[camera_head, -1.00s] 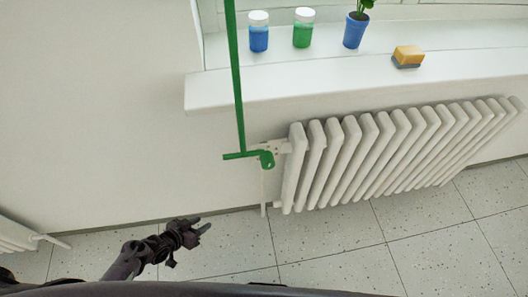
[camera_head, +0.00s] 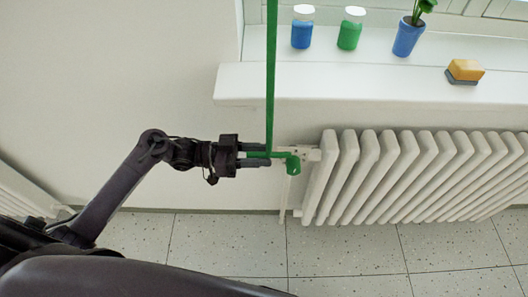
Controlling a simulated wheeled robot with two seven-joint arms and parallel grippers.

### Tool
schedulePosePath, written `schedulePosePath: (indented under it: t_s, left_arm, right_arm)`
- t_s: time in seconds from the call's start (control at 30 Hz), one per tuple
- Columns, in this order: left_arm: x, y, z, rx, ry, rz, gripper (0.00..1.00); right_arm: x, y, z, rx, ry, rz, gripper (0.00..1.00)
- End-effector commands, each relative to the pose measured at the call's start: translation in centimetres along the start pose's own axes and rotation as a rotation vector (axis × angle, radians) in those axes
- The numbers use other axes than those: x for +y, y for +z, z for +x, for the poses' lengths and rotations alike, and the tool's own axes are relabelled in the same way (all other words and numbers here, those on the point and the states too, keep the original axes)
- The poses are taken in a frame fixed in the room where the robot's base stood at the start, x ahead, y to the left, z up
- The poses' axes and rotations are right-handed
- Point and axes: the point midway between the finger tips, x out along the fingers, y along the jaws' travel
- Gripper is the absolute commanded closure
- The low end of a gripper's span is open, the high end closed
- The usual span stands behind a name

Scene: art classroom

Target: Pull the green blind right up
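A long thin green rod or cord (camera_head: 271,80) hangs from the top of the head view in front of the wall, left of the radiator. At its lower end is a short level green bar with a rounded green end piece (camera_head: 293,165) on the right. My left gripper (camera_head: 262,155) reaches in from the left at this bar. Its two fingers lie one above and one below the bar's left part, which they partly hide, and they look apart. The blind itself is out of the picture. My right gripper is not in view.
A white radiator (camera_head: 420,175) stands close on the right of the green bar. The white windowsill (camera_head: 350,84) above bears a blue jar (camera_head: 302,32), a green jar (camera_head: 349,33), a blue plant pot (camera_head: 408,38) and a yellow sponge (camera_head: 466,70). The wall at left is bare.

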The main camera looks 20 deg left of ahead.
Motion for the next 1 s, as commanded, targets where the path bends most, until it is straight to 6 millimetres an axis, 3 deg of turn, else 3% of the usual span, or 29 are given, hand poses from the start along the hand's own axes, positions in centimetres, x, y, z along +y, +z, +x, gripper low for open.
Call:
schedulePosePath:
  t_s: [0.37, 0.67, 1.0]
  left_arm:
    - [-0.02, 0.07, 0.96, -0.001, -0.001, 0.0, 0.64]
    - [-0.04, 0.06, 0.92, -0.001, -0.002, 0.0, 1.0]
    - [0.07, -0.84, 0.88, -0.001, -0.003, 0.001, 1.0]
  right_arm:
    - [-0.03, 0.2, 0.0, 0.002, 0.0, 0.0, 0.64]
    - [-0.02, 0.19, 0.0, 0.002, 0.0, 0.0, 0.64]
    - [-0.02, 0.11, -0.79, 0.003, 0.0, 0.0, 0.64]
